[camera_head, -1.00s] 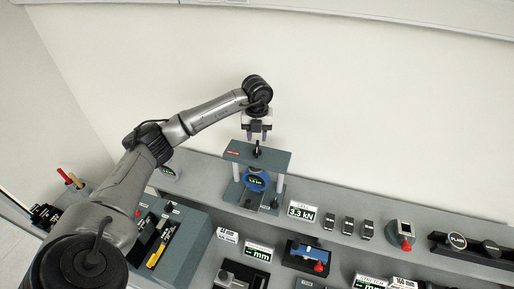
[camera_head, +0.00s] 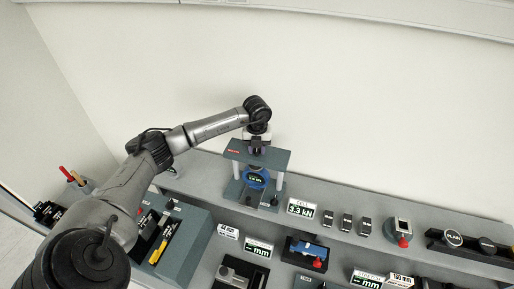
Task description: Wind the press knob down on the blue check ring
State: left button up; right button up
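The press (camera_head: 284,160) is a dark grey frame with a top crossbeam on two light posts, standing on the rear shelf. The blue check ring (camera_head: 256,180) sits upright inside it, under the crossbeam, with a small green readout on its face. My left gripper (camera_head: 257,150) points down at the top of the crossbeam, where the press knob is. The fingers hide the knob, and I cannot tell whether they are closed on it. My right gripper is not in view.
A display (camera_head: 301,209) reading 3.3 kN stands right of the press. Several small dark blocks (camera_head: 346,222) and a grey device with a red knob (camera_head: 403,241) sit further right. A grey tool box (camera_head: 184,243) is at the front left. The wall behind is clear.

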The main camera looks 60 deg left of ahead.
pick_arm(q)
grip_shut()
jog(key=shift+s+a+m+b, duration=0.1)
jog(key=shift+m+b, duration=0.5)
jog(key=shift+m, duration=0.3)
jog(key=m+b, duration=0.1)
jog(key=m, duration=0.1)
jog(key=shift+s+a+m, duration=0.1)
jog(key=shift+m, duration=0.2)
jog(key=m, duration=0.1)
jog(key=m+b, duration=0.1)
jog(key=m, duration=0.2)
jog(key=shift+s+a+m+b, duration=0.1)
jog(key=shift+a+m+b, duration=0.15)
jog(key=shift+m+b, duration=0.1)
jog(key=shift+m, duration=0.75)
jog(key=shift+a, duration=0.1)
